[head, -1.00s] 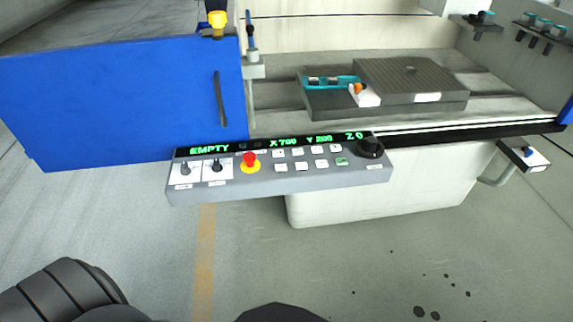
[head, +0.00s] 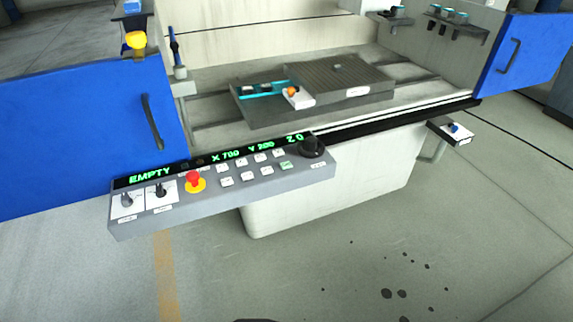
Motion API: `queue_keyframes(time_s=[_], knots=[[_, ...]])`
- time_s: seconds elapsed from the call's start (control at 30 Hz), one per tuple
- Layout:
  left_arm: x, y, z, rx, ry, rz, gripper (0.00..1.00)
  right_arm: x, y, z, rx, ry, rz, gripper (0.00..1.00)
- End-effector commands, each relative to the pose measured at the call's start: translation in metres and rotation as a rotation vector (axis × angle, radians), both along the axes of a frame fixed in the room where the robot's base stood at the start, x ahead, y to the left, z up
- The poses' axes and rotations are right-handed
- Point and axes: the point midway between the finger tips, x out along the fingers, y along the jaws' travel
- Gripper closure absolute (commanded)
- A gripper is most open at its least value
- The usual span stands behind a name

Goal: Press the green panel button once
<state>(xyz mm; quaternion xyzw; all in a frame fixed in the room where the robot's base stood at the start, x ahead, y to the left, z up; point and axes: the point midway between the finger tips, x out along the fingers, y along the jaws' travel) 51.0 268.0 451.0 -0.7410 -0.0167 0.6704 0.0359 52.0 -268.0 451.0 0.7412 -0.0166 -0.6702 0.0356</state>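The green panel button (head: 286,165) is a small green key at the right end of the lower key row on the grey control panel (head: 230,193). It lies just left of and below the black knob (head: 311,146). Several white keys (head: 247,176) are beside it. The display (head: 210,160) reads EMPTY, X 700, a Y value that is hard to read, and Z 0. Neither of my grippers shows in the head view, and nothing touches the panel.
Blue doors (head: 75,140) flank the open machine bed with a dark fixture block (head: 330,88). A small bracket (head: 451,131) juts out right.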

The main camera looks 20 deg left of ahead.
Motion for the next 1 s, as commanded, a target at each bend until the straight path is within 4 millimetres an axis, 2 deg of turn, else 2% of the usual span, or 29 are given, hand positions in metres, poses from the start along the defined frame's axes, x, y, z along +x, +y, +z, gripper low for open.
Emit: queue_keyframes(time_s=[0.03,0.23,1.0], knots=[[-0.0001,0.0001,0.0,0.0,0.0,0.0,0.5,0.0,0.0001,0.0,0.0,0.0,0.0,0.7],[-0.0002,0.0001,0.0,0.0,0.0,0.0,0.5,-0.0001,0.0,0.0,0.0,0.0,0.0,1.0],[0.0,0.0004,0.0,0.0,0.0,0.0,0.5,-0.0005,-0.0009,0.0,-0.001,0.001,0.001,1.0]])
